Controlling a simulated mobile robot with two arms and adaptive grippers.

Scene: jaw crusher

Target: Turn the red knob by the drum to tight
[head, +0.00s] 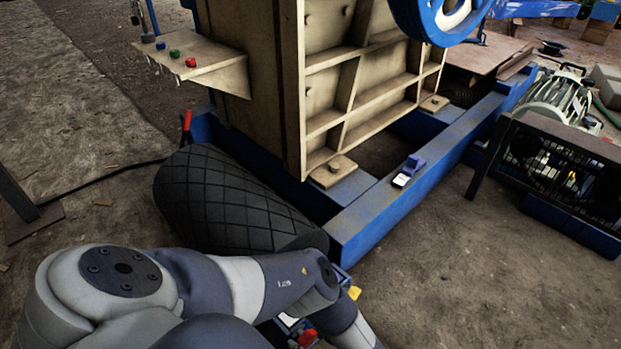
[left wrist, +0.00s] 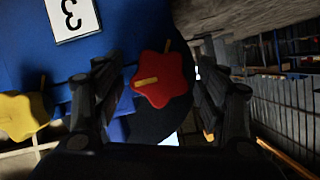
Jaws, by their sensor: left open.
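The red star-shaped knob (left wrist: 163,80) has a yellow pointer mark. In the left wrist view it sits in front of a blue plate, between the two dark fingers of my left gripper (left wrist: 155,84). The fingers are open and stand apart on either side of it; I see no clear contact. In the head view a red knob (head: 308,338) partly shows at the bottom edge, beside my left arm, which hides the gripper. The black drum (head: 225,195) with a diamond pattern lies behind that arm. My right gripper is not in view.
The blue frame beam (head: 375,215) runs beside the drum. A shelf (head: 195,60) with coloured buttons is at the upper left. Bare ground lies right of the beam.

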